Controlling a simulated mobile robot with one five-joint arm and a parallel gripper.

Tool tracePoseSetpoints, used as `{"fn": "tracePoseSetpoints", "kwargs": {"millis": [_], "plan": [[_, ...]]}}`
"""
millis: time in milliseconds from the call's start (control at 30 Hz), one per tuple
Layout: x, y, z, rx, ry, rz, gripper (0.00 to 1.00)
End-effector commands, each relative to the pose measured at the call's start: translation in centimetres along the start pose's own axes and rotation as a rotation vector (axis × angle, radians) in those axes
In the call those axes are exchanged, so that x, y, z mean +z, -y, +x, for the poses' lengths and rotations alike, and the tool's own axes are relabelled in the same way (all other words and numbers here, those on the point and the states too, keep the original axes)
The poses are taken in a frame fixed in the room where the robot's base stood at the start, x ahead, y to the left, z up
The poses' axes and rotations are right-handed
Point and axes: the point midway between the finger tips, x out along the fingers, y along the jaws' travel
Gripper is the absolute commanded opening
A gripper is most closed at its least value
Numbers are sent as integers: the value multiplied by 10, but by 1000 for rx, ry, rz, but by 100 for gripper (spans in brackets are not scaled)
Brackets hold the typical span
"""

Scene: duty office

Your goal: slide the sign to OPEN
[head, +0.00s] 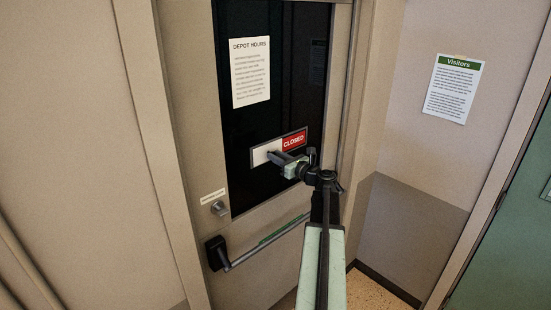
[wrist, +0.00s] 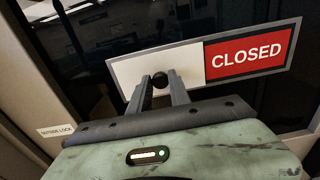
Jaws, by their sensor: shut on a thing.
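The sign (head: 295,142) is a framed slider mounted on the dark glass of the door. Its right half reads CLOSED in white on red, and its left half is a blank pale panel. In the wrist view the sign (wrist: 248,56) shows the same, with a round dark knob (wrist: 160,79) on the pale panel. My gripper (wrist: 161,82) is at the pale panel, its two fingers shut on the knob. In the head view my gripper (head: 272,155) reaches the sign from the lower right. No OPEN lettering is visible.
A DEPOT HOURS notice (head: 250,72) hangs on the glass above the sign. Below are a round lock (head: 219,208) and a push bar (head: 268,241) across the door. A Visitors notice (head: 454,88) is on the right wall. The glass around the sign looks clear.

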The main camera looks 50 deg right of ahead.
Motion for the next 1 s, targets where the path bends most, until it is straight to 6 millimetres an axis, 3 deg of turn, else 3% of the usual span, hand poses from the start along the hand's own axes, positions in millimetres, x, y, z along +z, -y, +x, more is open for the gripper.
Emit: {"fn": "tracePoseSetpoints", "kwargs": {"millis": [700,733,1000], "plan": [[0,1,-1,0,-1,-1,0],[0,-10,-4,-2,-1,-1,0],[0,26,1,-1,-1,-1,0]]}}
